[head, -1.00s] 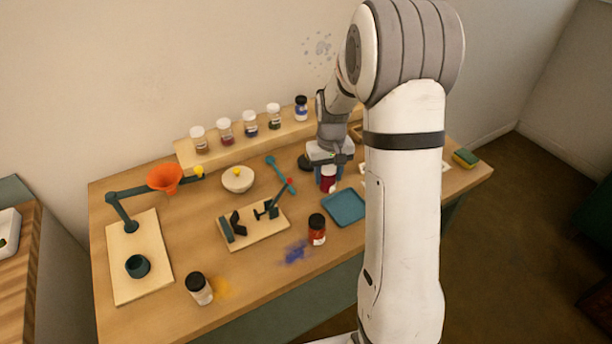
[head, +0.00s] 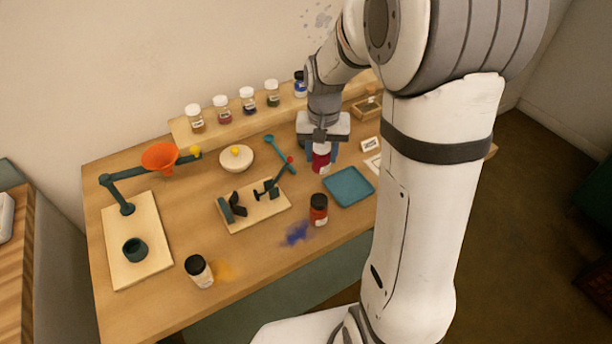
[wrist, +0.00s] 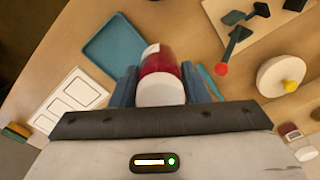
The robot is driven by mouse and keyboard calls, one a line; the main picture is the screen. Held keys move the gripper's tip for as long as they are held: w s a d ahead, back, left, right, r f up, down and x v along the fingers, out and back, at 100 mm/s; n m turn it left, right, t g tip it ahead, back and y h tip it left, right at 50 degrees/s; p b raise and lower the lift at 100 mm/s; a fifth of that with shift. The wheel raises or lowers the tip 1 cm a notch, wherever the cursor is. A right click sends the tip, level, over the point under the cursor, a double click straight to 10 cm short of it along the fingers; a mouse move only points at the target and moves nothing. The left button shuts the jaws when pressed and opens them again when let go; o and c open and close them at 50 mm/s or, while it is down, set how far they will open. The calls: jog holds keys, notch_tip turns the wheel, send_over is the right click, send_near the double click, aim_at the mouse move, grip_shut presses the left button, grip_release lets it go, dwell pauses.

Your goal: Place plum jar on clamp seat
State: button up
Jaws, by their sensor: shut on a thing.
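The plum jar (head: 321,158) is dark red with a white label and a pale lid. My gripper (head: 321,150) is shut on it and holds it above the table, left of and behind the blue tray. In the wrist view the jar (wrist: 160,80) sits upright-looking between the two blue fingers. The clamp seat is on the pale wooden board (head: 262,221), with dark jaw blocks (head: 237,204) and a screw handle ending in a red knob (head: 290,159). The board lies to the left of the jar, and nothing stands between the jaws.
A red-brown jar with a black lid (head: 319,210) stands right of the clamp board. A blue tray (head: 349,187) lies near it. A white bowl (head: 237,158), a funnel stand (head: 159,157) and a back shelf (head: 215,133) with several jars surround the clamp.

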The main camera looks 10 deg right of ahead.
jog(key=shift+s+a+r+m, duration=0.2)
jog(key=shift+s+a, duration=0.25)
jog(key=shift+s, duration=0.15)
jog(key=shift+s+a+r+m, duration=0.1)
jog(key=shift+s+a+m, duration=0.1)
jog(key=shift+s+a, duration=0.3)
send_near(316, 186)
jog(key=shift+s+a+f, duration=0.25)
jog(key=shift+s+f, duration=0.35)
jog(key=shift+s, duration=0.2)
jog(key=shift+s+a+f, duration=0.2)
jog(key=shift+s+f, duration=0.45)
jog(key=shift+s, duration=0.2)
jog(key=shift+s+a+f, duration=0.25)
jog(key=shift+s+f, duration=0.35)
jog(key=shift+s, duration=0.2)
jog(key=shift+f, duration=0.25)
jog(key=o, duration=1)
jog(key=shift+r, duration=0.1)
